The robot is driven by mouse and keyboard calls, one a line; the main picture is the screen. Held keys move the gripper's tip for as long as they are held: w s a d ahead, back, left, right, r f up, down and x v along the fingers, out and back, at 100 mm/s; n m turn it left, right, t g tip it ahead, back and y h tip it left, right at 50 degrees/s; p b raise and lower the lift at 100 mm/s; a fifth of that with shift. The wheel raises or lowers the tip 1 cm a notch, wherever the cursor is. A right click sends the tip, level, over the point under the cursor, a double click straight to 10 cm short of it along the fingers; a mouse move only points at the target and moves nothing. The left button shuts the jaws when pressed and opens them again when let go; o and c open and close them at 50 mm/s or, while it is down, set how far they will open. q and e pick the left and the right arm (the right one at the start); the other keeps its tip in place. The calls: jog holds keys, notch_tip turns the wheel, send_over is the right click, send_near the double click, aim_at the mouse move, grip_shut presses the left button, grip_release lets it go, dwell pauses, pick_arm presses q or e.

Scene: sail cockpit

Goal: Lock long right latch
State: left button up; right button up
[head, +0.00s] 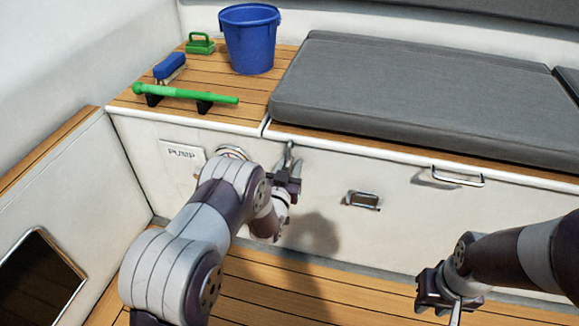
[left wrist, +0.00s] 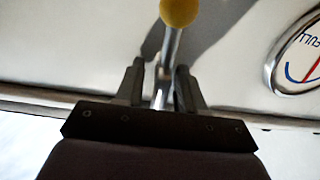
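A metal lever with a yellow ball end (left wrist: 178,14), seemingly the long latch, shows in the left wrist view against the white locker front (head: 330,235). My left gripper (left wrist: 162,78) has its two fingers apart, one on each side of the lever's rod. Contact with the rod cannot be made out. In the head view, my left gripper (head: 288,166) is at the locker front, just below the seat edge, and my arm hides much of that area. My right gripper (head: 440,300) is low at the right, away from the locker; its fingers are partly hidden.
A round ringed dial (head: 232,153) and a PUMP label (head: 183,153) are left of my left gripper. A recessed metal catch (head: 363,200) and a bar handle (head: 457,179) are to the right.

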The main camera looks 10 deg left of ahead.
pick_arm(q)
jog(key=shift+r, duration=0.1)
jog(key=s+p, duration=0.5)
jog(key=s, duration=0.7)
jog(key=shift+s+a, duration=0.2)
jog(key=shift+s, duration=0.15)
